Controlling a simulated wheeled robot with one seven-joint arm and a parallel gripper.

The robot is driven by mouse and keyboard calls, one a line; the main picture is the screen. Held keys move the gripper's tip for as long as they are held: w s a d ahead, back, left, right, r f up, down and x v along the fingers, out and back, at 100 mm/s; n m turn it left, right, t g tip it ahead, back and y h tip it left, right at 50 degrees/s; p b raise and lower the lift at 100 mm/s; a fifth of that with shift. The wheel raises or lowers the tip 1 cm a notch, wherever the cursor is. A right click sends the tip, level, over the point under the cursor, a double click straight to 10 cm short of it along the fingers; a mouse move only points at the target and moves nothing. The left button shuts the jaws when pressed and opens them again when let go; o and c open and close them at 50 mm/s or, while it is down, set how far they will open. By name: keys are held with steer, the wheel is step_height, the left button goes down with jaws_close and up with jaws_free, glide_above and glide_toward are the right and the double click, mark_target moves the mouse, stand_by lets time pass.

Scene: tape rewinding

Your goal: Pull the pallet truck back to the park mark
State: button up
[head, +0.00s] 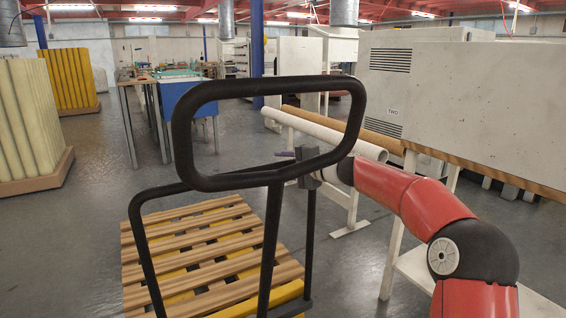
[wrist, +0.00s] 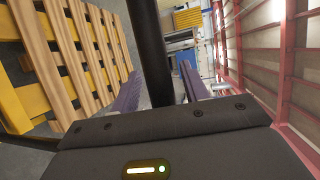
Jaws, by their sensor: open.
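The pallet truck's black looped handle (head: 180,140) stands upright in front of me in the head view. Its posts run down toward a yellow part (head: 285,297) beside a slatted wooden pallet (head: 190,243). My gripper (head: 285,154) is at the right side of the loop, its purple fingers partly seen through the opening. In the wrist view a black bar (wrist: 150,45) runs between the two open fingers of my gripper (wrist: 160,80). I cannot tell whether either finger touches it. The pallet's slats (wrist: 62,55) fill the left of that view. No park mark shows.
A white rack (head: 352,205) with long white and brown tubes (head: 330,133) stands right of the handle. A large white cabinet (head: 480,95) is at the far right. Yellow stacked panels (head: 30,115) and a table (head: 150,80) are at the left. Grey floor (head: 70,250) is clear at left.

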steer(key=shift+w+a, duration=0.2)
steer(key=shift+a, duration=0.1)
steer(key=shift+f, duration=0.1)
jaws_close()
